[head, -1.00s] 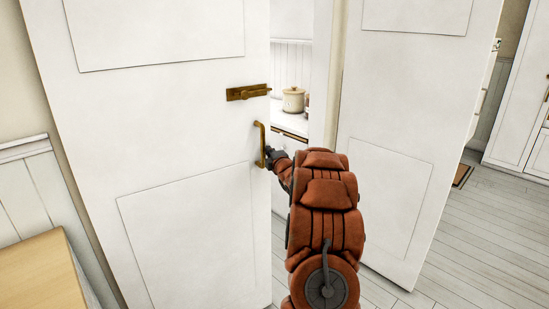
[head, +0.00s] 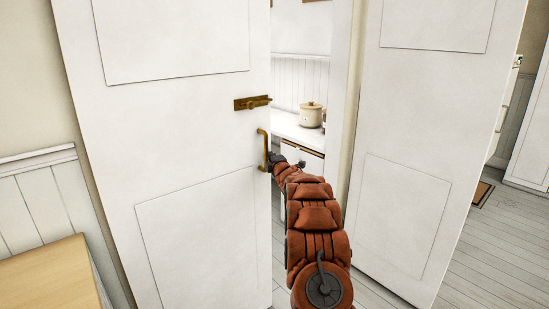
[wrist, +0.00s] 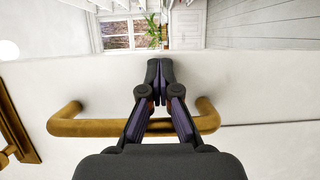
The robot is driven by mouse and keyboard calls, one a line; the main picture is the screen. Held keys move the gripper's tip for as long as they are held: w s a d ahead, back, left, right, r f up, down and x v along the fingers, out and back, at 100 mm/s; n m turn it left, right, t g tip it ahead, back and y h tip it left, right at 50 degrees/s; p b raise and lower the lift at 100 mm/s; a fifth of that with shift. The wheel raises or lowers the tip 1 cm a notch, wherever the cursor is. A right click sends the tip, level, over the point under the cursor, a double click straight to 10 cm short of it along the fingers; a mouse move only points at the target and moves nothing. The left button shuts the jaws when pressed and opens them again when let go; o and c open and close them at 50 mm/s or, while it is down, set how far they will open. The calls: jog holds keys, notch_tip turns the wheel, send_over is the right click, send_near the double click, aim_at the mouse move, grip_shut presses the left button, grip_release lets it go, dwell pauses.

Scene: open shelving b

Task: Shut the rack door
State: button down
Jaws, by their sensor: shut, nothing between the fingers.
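The white panelled door (head: 180,130) stands ajar at the left of the head view, with a gap on its right side. It has a brass bar handle (head: 264,150) and a brass latch (head: 252,103) above it. The handle also shows in the wrist view (wrist: 75,126). My gripper (head: 274,160) is at the handle's right side, near the door's free edge. In the wrist view my gripper (wrist: 160,72) is shut, its fingertips together and reaching across the handle bar toward the door edge. It does not grip the bar. Whether it touches the door is unclear.
Another white door (head: 405,150) stands at the right. Through the gap I see a counter (head: 293,130) with a lidded cream pot (head: 311,115). A wooden-topped cabinet (head: 45,275) is at the lower left. Open plank floor (head: 480,255) lies at the right.

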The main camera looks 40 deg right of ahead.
aim_at(267, 150)
jog(key=shift+w+a+r, duration=0.25)
jog(key=shift+a+r, duration=0.05)
jog(key=shift+r, duration=0.45)
jog(key=shift+w+a+r, duration=0.2)
jog(key=shift+a+r, duration=0.1)
jog(key=shift+r, duration=0.4)
jog(key=s+d+f+b, duration=0.1)
jog(key=s+b, duration=0.3)
jog(key=s, duration=1.1)
jog(key=shift+f, duration=0.35)
